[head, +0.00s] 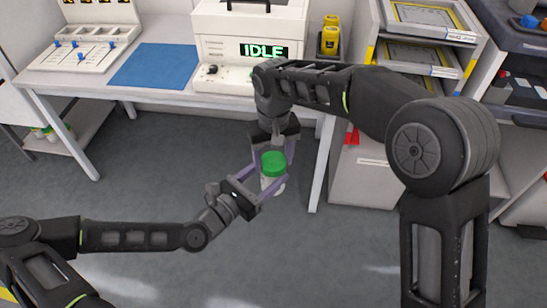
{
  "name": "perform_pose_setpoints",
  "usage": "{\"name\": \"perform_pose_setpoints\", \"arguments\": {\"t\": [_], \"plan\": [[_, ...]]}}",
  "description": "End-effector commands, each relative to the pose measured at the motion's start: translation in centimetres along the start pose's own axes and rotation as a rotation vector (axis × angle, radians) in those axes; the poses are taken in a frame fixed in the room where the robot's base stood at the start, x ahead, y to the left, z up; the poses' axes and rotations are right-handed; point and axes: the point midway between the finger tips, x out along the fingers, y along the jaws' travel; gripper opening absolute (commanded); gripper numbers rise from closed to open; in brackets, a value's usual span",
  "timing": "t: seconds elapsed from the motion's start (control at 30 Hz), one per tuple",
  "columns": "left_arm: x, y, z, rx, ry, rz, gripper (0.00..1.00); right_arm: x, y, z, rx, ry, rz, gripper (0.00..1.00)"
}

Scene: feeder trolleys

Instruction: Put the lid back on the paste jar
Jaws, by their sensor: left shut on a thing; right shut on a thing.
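The paste jar (267,182) is pale, with a whitish body, and is held in the air in front of the white bench. Its green lid (273,162) sits at the top of the jar; whether it is seated or just above the rim cannot be told. My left gripper (262,186) comes from the lower left and is shut on the jar body. My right gripper (273,155) comes down from above and is shut on the green lid. The fingers partly hide the jar and the lid's edges.
Behind stands a white bench (170,91) with a blue mat (155,66) and a machine reading IDLE (252,38). A shelf rack (425,60) with trays is at the right. The grey floor (330,250) in front is clear.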

Motion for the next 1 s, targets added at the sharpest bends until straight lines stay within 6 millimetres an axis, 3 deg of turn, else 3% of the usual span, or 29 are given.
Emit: {"name": "perform_pose_setpoints", "arguments": {"t": [0.03, 0.7, 0.73, 0.8, 1.0], "plan": [[0.14, -0.22, 0.77, 0.005, -0.019, -0.003, 0.00, 0.46, 0.22, 0.14, 0.002, -0.007, 0.004, 0.24], [0.16, -0.42, 0.97, 0.007, -0.024, -0.007, 0.00, 0.73, 0.41, 0.23, 0.003, -0.012, 0.007, 0.24], [0.16, -0.42, 0.97, 0.007, -0.024, -0.007, 0.00, 0.74, 0.41, 0.23, 0.003, -0.012, 0.007, 0.63], [0.16, -0.40, 0.91, 0.006, -0.022, -0.006, 0.00, 0.67, 0.39, 0.22, 0.003, -0.011, 0.007, 0.68], [0.12, -0.24, 0.68, 0.004, -0.016, -0.004, 0.00, 0.44, 0.23, 0.13, 0.002, -0.007, 0.004, 0.68]]}}
